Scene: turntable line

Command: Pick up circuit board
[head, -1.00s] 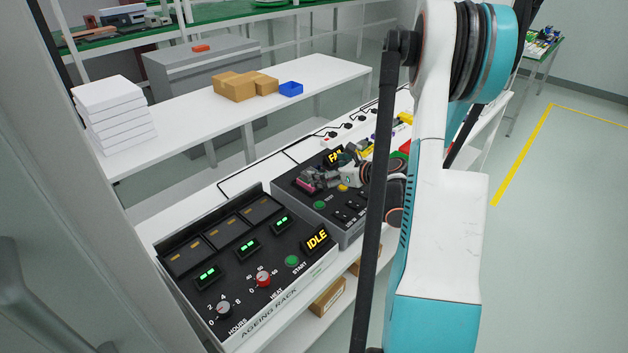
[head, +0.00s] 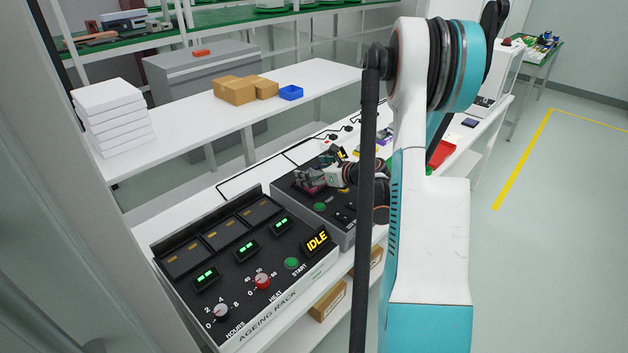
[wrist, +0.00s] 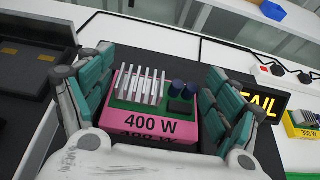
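The circuit board (wrist: 160,102) is a green board with white fins and dark round parts on a pink base marked "400 W". The yellow FAIL sign (wrist: 258,103) stands right of the gripper.
The ageing rack (head: 240,262) with its IDLE sign stands in front, left of the tester. A yellow unit (wrist: 303,122) and a red tray (head: 440,154) lie farther along the bench. Brown boxes (head: 235,91) and a blue bin (head: 291,93) sit on the back table.

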